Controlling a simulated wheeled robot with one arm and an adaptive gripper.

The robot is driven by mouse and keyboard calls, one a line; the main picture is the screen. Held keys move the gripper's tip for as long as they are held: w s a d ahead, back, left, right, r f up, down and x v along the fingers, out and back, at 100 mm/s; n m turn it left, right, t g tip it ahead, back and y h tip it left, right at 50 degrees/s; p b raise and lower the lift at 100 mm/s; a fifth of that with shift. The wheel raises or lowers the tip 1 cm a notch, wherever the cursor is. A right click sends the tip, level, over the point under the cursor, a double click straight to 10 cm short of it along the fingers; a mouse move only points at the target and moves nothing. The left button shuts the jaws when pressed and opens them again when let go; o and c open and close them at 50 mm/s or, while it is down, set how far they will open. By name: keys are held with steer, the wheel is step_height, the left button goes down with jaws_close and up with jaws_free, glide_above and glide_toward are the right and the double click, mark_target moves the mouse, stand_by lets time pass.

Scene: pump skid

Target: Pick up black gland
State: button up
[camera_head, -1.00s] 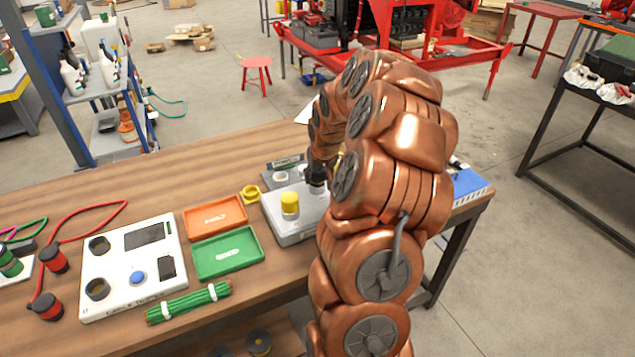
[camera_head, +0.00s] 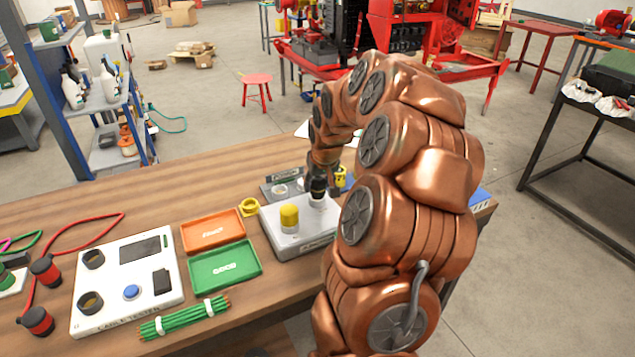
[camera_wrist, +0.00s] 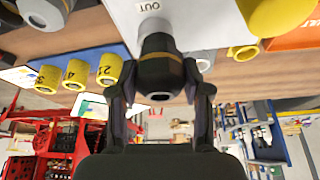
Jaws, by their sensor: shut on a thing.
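The black gland (camera_wrist: 162,68) has a thin tan band and an open round end facing the wrist camera. My gripper (camera_wrist: 160,92) is shut on it, with one finger on each side. The gland sits in line with a grey post on the light grey fixture (camera_wrist: 207,12) marked "OUT"; I cannot tell whether they still touch. In the head view my gripper (camera_head: 319,190) is over the right side of this fixture (camera_head: 284,245), and its fingers and my arm partly hide the gland. A yellow gland (camera_head: 290,217) stands on the fixture's left post.
A yellow ring nut (camera_head: 249,207) lies left of the fixture. Orange (camera_head: 212,231) and green (camera_head: 225,266) trays, a cable bundle (camera_head: 185,318) and a white cable tester (camera_head: 127,287) lie further left. Several numbered yellow pieces (camera_wrist: 75,72) stand on a blue holder near my gripper.

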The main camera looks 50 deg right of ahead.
steer(key=s+a+r+b, duration=0.1)
steer(key=s+a+b, duration=0.2)
steer(key=s+a, duration=0.6)
steer(key=shift+s, duration=0.45)
steer(key=shift+r, duration=0.1)
